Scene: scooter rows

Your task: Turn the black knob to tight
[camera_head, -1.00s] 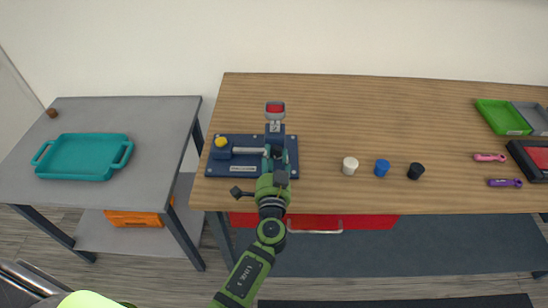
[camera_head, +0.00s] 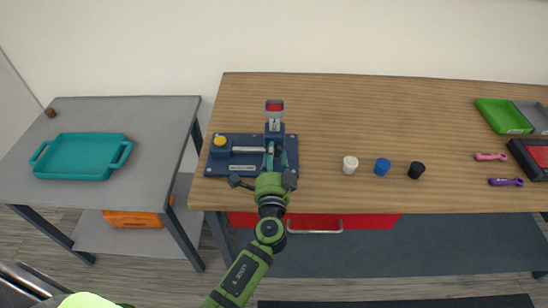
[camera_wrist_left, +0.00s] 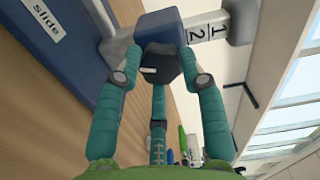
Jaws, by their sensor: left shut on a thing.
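The dark blue fixture (camera_head: 228,168) stands on the wooden table. It carries a yellow knob (camera_head: 220,146), a grey slide bar and an upright blue block with a red-topped part. The black knob (camera_wrist_left: 160,62) shows in the left wrist view as a dark, faceted knob with a white mark, on the blue block. My left gripper (camera_wrist_left: 160,80) has teal fingers shut on its two sides. In the head view, my left gripper (camera_head: 275,155) comes over the fixture from the front and hides the knob. No "tight" mark is readable. My right gripper is not in view.
A white cap (camera_head: 350,165), a blue cap (camera_head: 382,167) and a black cap (camera_head: 416,170) stand right of the fixture. Pink and purple tools and several trays lie at the far right. A teal tray (camera_head: 84,157) sits on the grey table. The back middle of the wooden table is clear.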

